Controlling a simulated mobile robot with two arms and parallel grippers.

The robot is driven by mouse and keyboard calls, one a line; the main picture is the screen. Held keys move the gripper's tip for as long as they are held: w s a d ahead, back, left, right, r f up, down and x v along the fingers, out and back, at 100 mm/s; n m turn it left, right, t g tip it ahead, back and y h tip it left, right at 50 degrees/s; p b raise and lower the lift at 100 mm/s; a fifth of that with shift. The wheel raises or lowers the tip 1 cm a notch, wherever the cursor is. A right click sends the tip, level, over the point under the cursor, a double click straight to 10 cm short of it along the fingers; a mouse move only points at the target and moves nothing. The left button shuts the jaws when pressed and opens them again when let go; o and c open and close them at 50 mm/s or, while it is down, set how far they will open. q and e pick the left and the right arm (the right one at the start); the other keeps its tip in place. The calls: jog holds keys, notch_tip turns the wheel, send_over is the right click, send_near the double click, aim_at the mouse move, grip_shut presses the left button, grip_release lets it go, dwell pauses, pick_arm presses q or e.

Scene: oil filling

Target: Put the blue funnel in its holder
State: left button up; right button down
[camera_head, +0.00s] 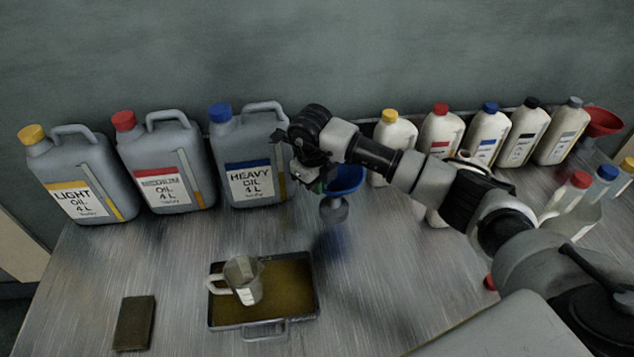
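The blue funnel (347,178) is in the middle of the head view, partly hidden behind my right arm. A grey rounded piece (334,211) shows directly beneath it; I cannot tell whether this is part of the funnel or a holder. My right gripper (312,180) reaches in from the right, points down and is at the funnel's left rim. Its fingertips are mostly hidden, so I cannot tell whether they grip the rim. A bluish reflection lies on the tabletop below. My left gripper is not in view.
Light, medium and heavy oil cans (250,155) stand left. Several white bottles (487,138) and a red funnel (604,121) stand right. A tray (309,310) holds a measuring jug (243,280); a dark block (134,323) lies beside it. The front middle tabletop (390,280) is clear.

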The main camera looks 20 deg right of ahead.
jog(key=shift+f, duration=0.25)
jog(key=c, duration=1.8)
grip_release()
jog(key=o, duration=0.5)
jog(key=shift+r, duration=0.15)
jog(key=r, duration=0.3)
jog(key=r+b, duration=0.1)
jog(key=r, duration=0.3)
jog(key=a+r+b, duration=0.1)
jog(key=r, duration=0.2)
jog(key=shift+s+r, duration=0.2)
jog(key=shift+r, duration=0.05)
jog(key=shift+s+f, duration=0.1)
